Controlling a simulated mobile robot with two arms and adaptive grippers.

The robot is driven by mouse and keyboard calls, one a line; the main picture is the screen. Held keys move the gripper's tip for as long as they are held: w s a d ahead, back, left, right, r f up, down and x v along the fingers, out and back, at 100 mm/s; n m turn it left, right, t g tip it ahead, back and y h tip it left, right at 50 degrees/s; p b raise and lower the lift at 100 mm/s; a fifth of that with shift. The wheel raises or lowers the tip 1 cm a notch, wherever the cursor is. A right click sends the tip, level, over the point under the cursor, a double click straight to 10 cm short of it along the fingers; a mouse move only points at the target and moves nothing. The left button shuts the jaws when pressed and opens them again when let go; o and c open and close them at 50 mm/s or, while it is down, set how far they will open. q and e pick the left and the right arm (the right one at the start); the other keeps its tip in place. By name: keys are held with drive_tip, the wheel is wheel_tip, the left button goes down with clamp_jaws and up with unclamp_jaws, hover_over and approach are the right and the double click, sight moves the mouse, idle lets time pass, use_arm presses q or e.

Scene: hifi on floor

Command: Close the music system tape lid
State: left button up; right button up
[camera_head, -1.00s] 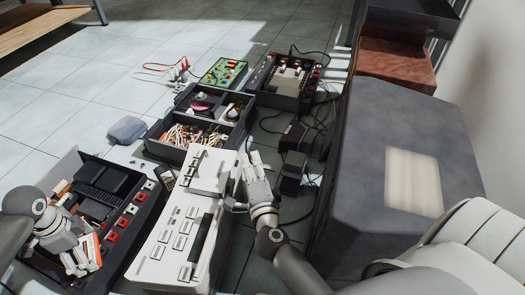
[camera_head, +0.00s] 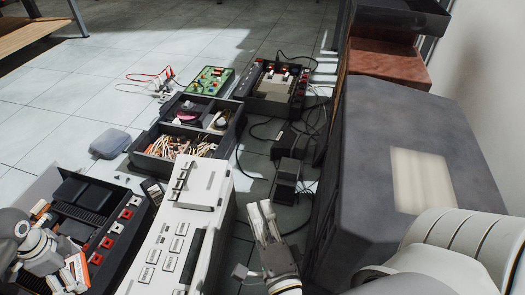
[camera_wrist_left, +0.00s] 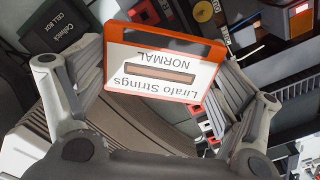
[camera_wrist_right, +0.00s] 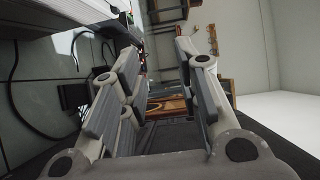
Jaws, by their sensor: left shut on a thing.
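The white music system (camera_head: 150,245) lies on the floor in the lower middle of the head view, with rows of buttons and a dark slot. The white panel at its far end (camera_head: 206,183), perhaps the tape lid, looks lowered onto the body. My right gripper (camera_head: 263,212) is open and empty, to the right of the unit and apart from it; in its wrist view (camera_wrist_right: 155,65) the fingers stand apart. My left gripper (camera_head: 62,262) is at the lower left. In its wrist view, it is shut on an orange-edged cassette labelled Lirato Strings (camera_wrist_left: 160,65).
A black unit (camera_head: 108,205) with red and white buttons lies left of the white one. Beyond are a dark tray of wires (camera_head: 137,160), a green circuit board (camera_head: 210,80) and another black device (camera_head: 275,90). A large grey box (camera_head: 385,130) blocks the right. Cables cross the floor.

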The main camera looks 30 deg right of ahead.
use_arm(q)
wheel_tip(320, 180, up, 5)
drive_tip(key=p, duration=0.5)
drive_tip(key=shift+r, duration=0.3)
use_arm(e)
wheel_tip(320, 180, up, 18)
drive_tip(key=w+d+n+t+h, duration=0.1)
drive_tip(key=n+t+h, duration=0.1)
drive_tip(key=n+t, duration=0.1)
drive_tip(key=shift+w+d+t, duration=0.2)
drive_tip(key=shift+w+t, duration=0.15)
drive_tip(key=shift+t, duration=0.45)
use_arm(q)
drive_tip(key=shift+s, duration=0.1)
use_arm(e)
drive_tip(key=shift+s, duration=0.1)
